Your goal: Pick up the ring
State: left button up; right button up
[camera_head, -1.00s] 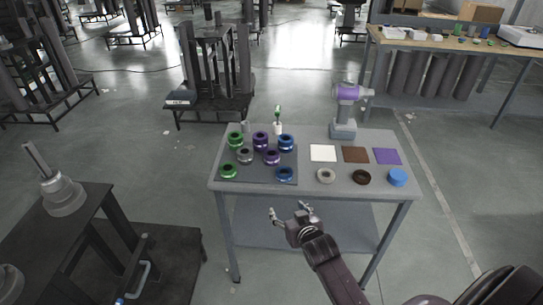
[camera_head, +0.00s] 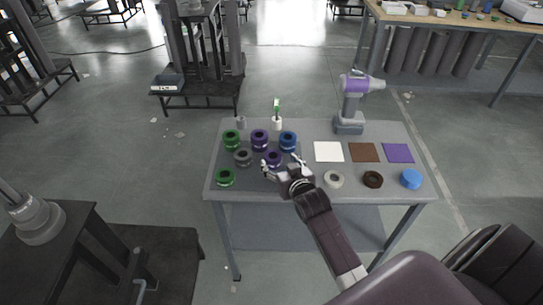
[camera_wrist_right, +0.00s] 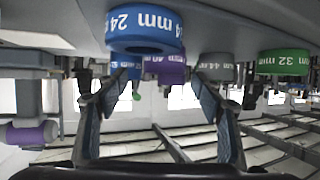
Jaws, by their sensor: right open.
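Several rings sit on a dark mat (camera_head: 254,180) at the left of the grey table: green (camera_head: 225,177) and (camera_head: 231,140), grey (camera_head: 242,158), purple (camera_head: 259,140) and (camera_head: 273,159), and blue (camera_head: 288,141). The task does not say which ring. My right gripper (camera_head: 281,162) is open and empty at the mat's front right. It hides the front blue ring in the head view. The right wrist view, upside down, shows that blue ring (camera_wrist_right: 145,25), marked 24 mm, just ahead of the open fingers (camera_wrist_right: 160,95). My left gripper is not in view.
White (camera_head: 334,179), brown (camera_head: 372,179) and blue (camera_head: 411,179) rings stand at the table's front right. White, brown and purple squares lie behind them. A grey and purple tool (camera_head: 351,100) stands at the back. A small white holder (camera_head: 277,124) stands behind the mat.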

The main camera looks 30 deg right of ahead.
aim_at(272, 155)
jog(key=shift+w+f, duration=0.15)
jog(key=shift+w, duration=0.4)
jog(key=p+x, duration=0.1)
jog(key=x, duration=0.2)
jog(key=shift+w+a+f, duration=0.15)
jog(key=shift+a+f, duration=0.05)
jog(key=shift+f, duration=0.05)
jog(key=shift+w+d+f, duration=0.15)
jog(key=shift+w+f, duration=0.05)
jog(key=shift+w, duration=0.3)
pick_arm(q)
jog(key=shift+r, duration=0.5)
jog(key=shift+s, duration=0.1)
pick_arm(e)
jog(key=shift+c, duration=1)
jog(key=c, duration=0.5)
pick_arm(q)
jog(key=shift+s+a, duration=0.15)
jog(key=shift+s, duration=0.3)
pick_arm(e)
jog(key=c, duration=0.8)
